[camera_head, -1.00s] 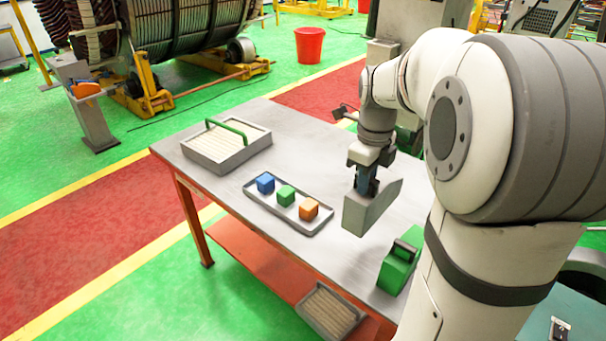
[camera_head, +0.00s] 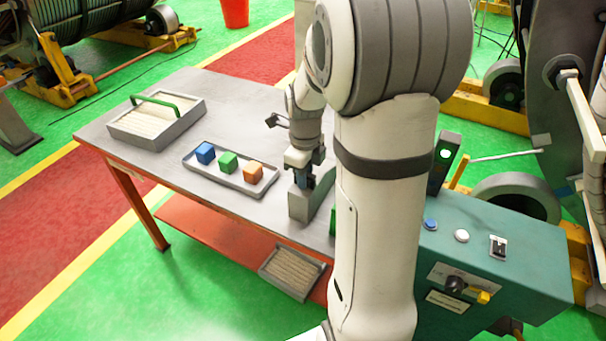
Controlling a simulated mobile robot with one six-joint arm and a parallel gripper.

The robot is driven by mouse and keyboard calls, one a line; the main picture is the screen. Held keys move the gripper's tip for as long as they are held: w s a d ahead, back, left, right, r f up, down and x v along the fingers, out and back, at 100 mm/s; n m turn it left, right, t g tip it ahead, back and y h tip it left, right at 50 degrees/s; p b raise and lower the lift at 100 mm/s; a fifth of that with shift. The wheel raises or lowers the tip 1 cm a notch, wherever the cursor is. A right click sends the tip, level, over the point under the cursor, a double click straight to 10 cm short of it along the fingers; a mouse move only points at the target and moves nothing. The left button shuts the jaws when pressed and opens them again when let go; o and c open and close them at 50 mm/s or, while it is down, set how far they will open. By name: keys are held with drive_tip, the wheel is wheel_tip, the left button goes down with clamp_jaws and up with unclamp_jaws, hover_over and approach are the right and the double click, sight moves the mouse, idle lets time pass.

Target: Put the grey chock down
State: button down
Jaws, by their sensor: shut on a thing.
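The grey chock (camera_head: 308,203) is at the right part of the grey-topped table (camera_head: 230,88), to the right of the tray of cubes. My gripper (camera_head: 300,181) is above the chock and shut on its upper part. The chock looks upright and its lower edge is close to the tabletop; I cannot tell whether it touches. My own arm hides the chock's right side and the table beyond it.
A tray (camera_head: 215,184) holds a blue, a green and an orange cube. A grey box with a green handle (camera_head: 168,106) stands at the far left of the table. A green object (camera_head: 333,222) shows partly behind my arm. A teal console (camera_head: 500,275) stands at right.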

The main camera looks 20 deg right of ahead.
drive_tip(key=shift+f, duration=0.15)
drive_tip(key=c, duration=1.4)
unclamp_jaws()
drive_tip(key=shift+o, duration=0.2)
